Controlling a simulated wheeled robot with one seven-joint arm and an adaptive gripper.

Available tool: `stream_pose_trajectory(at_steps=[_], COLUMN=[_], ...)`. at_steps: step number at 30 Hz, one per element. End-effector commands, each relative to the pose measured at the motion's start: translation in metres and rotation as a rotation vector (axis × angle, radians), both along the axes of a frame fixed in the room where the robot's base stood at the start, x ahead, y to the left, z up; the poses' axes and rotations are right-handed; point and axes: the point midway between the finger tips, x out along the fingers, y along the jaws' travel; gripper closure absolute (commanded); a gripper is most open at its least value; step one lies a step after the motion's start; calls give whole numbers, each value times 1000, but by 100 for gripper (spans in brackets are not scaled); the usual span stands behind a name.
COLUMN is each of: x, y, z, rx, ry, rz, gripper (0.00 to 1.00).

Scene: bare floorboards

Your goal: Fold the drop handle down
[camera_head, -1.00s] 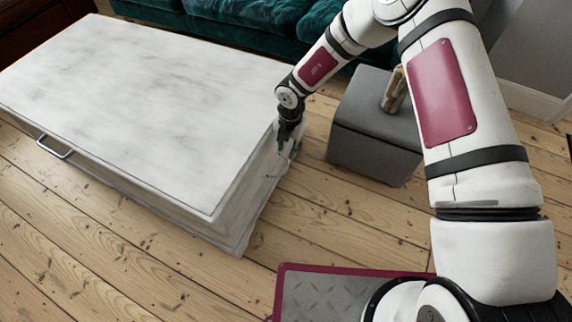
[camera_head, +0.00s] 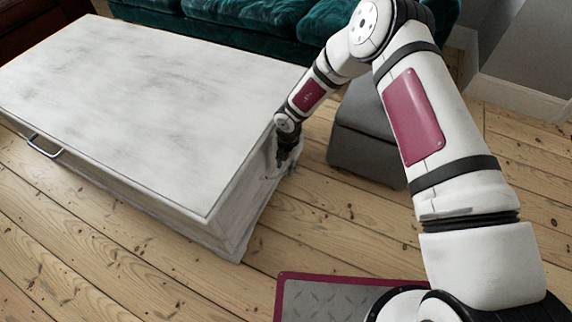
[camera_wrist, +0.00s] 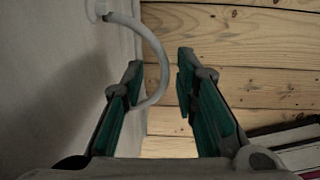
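A pale drop handle (camera_wrist: 158,48), a curved loop, stands out from the white side wall of the low chest (camera_head: 140,95) in the wrist view. One end sits in a round mount at upper left; the other end is hidden behind the left finger. My gripper (camera_wrist: 161,66) is open, with its teal-padded fingers apart and part of the loop between them. The loop passes close to the left finger; I cannot tell if they touch. In the head view my gripper (camera_head: 284,161) is beside the chest's right end, and the handle there is not clearly visible.
Another metal handle (camera_head: 45,147) is on the chest's long front side. A grey ottoman (camera_head: 362,150) stands right of my gripper, partly behind my arm. A teal sofa (camera_head: 240,35) is behind the chest. Bare floorboards (camera_head: 305,225) lie open in front.

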Motion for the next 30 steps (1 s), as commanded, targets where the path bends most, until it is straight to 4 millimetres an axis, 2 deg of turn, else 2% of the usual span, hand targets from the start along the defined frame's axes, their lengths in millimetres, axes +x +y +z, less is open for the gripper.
stream_pose_trajectory(at_steps=[1, 3, 17, 23, 30], x=[0, 0, -1, -2, -5], y=[0, 0, -2, -7, -11], z=[0, 0, -2, -9, -24], rx=[0, 0, 40, 144, 341], ry=[0, 0, -13, -50, -121], rz=[0, 0, -2, -3, -2], gripper=[86, 100, 100, 100, 100])
